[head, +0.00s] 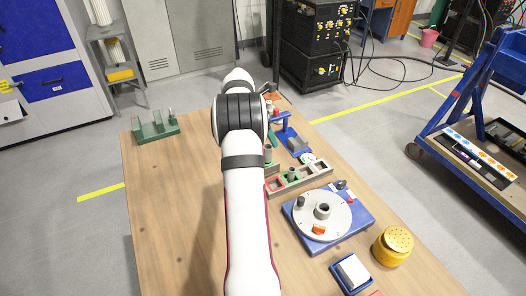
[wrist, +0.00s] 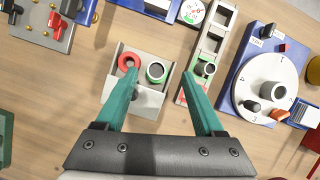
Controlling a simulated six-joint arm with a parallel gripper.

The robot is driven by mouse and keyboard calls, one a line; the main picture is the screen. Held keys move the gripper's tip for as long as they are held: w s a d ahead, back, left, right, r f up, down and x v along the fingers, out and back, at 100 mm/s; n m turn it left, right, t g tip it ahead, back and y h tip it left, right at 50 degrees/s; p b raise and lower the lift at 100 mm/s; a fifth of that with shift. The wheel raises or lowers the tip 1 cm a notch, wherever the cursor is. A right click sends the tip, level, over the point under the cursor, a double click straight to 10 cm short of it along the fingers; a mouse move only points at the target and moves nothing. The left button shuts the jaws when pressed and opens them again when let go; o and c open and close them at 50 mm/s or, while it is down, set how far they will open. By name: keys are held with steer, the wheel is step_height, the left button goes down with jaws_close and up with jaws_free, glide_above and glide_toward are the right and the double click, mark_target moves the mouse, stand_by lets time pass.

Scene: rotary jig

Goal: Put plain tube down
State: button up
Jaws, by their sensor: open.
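Ahead of the fingers in the wrist view is a light grey tray (wrist: 122,98) with a red ring (wrist: 128,63) and a green-rimmed tube (wrist: 156,72). A plain grey tube (wrist: 207,69) stands in a compartment of the long rack (wrist: 222,32), just right of the right fingertip. That tube also shows in the head view (head: 292,175). I cannot tell whether the finger touches it.
A blue jig (head: 350,218) with a round white plate (head: 337,223) stands right of the rack. A yellow pot (head: 393,246) is near the front right. A green rack (head: 155,128) stands at the far left.

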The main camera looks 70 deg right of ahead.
steer(key=x, duration=0.4)
steer(key=w+a+x, duration=0.1)
steer(key=x, duration=0.2)
steer(key=shift+f, duration=0.2)
jaws_close()
